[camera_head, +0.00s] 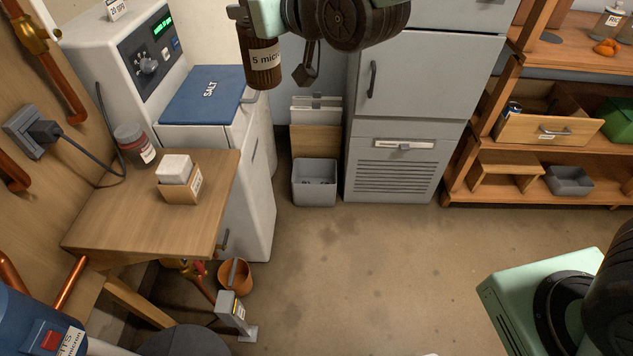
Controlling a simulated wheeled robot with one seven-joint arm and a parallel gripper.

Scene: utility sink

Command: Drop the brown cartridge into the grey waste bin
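The brown cartridge (263,72) hangs upright in the air at the top of the view, with a white label reading "5 micr…". My gripper (252,22) is at its upper end and appears shut on it; the frame edge and my arm hide part of the grip. The grey waste bin (315,194) stands on the floor against the back wall, left of the grey cabinet. It is open at the top, with small dark shapes inside. In the picture, the cartridge is above and left of the bin.
A white softener with a blue salt lid (205,92) stands left of the bin. A wooden table (115,222) holds a jar (133,145) and a boxed white block (174,170). The grey cabinet (401,120) stands right of the bin. The middle floor (370,255) is clear.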

